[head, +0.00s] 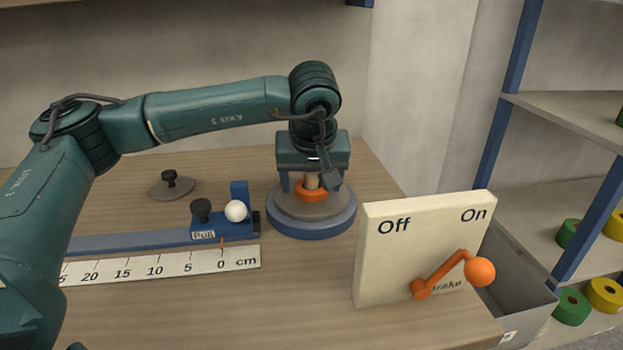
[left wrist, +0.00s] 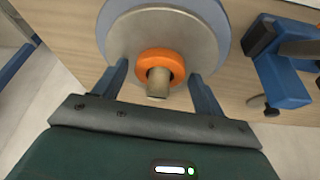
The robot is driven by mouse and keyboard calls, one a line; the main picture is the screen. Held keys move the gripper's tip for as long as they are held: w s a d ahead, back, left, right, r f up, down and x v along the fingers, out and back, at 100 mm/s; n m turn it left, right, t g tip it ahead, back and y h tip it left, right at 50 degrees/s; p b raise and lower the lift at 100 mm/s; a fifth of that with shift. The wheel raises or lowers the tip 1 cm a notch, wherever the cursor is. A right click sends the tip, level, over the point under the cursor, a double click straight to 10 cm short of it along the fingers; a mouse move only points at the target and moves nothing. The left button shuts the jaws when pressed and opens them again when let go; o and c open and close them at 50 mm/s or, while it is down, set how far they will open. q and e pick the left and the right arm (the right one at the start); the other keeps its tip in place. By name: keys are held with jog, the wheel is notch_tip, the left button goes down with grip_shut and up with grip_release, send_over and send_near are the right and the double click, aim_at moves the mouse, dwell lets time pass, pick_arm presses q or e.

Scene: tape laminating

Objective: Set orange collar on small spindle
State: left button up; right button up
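The orange collar (head: 311,193) is a ring sitting low around the small spindle (head: 312,180), a short tan post on a grey disc (head: 290,203) over a blue round base (head: 310,229). In the left wrist view the collar (left wrist: 176,60) circles the spindle (left wrist: 158,85), whose top sticks out through it. My left gripper (head: 309,187) points down over the spindle. In the left wrist view its fingers (left wrist: 160,92) stand wide apart on either side of the post, with gaps to the collar. It appears to hold nothing. My right gripper is not in view.
A cream Off/On brake panel (head: 385,265) with an orange lever (head: 445,268) stands right of the base. A blue slide with a white ball (head: 236,211) and a cm scale (head: 180,268) lie left. A grey disc with a knob (head: 172,187) is behind. Shelves with tape rolls stand right.

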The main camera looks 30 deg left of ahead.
pick_arm(q)
jog(key=shift+o, duration=0.3)
jog(key=shift+r, duration=0.25)
jog(key=shift+d+r, duration=0.1)
jog(key=shift+r, duration=0.2)
jog(key=p+v, duration=0.1)
jog(key=v, duration=1)
